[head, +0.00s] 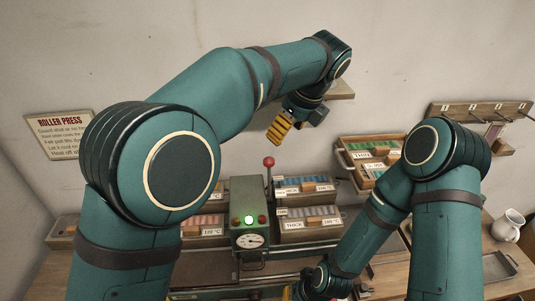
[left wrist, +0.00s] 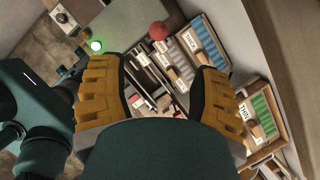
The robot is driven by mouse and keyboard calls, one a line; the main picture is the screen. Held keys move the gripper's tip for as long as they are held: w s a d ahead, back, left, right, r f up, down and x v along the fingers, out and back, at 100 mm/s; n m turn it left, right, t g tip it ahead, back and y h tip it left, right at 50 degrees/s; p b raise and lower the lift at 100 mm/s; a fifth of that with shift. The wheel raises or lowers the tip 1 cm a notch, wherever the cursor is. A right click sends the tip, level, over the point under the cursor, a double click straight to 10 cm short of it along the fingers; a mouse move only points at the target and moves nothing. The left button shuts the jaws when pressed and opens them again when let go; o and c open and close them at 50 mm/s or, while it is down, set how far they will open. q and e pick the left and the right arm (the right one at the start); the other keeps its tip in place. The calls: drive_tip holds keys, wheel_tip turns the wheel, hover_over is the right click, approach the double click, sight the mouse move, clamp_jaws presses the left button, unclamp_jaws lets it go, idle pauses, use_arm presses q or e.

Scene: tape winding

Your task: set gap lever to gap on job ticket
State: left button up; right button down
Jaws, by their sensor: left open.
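The lever with a red ball knob (head: 268,162) stands upright on the green roller press (head: 247,192); the knob also shows in the left wrist view (left wrist: 159,30). My left gripper (head: 280,128) is open and empty, above the knob and apart from it. In the left wrist view its yellow fingers (left wrist: 155,95) are spread, with the knob beyond their tips. My right gripper (head: 300,291) is low at the bottom edge, mostly hidden by its own arm. I cannot make out a job ticket for certain; a small card (head: 494,131) hangs at the right rack.
The press has a lit green lamp (head: 249,219) and a dial (head: 250,241). Trays of coloured strips labelled THICK (head: 309,225) and THIN (head: 370,147) stand right of it. A hook rack (head: 480,110) and white jug (head: 508,226) are at far right.

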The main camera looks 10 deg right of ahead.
sight(271, 159)
use_arm(q)
drive_tip(key=b+x, duration=0.1)
drive_tip(key=x, duration=1.2)
drive_tip(key=shift+a+f, duration=0.1)
drive_tip(key=shift+f, duration=0.1)
clamp_jaws()
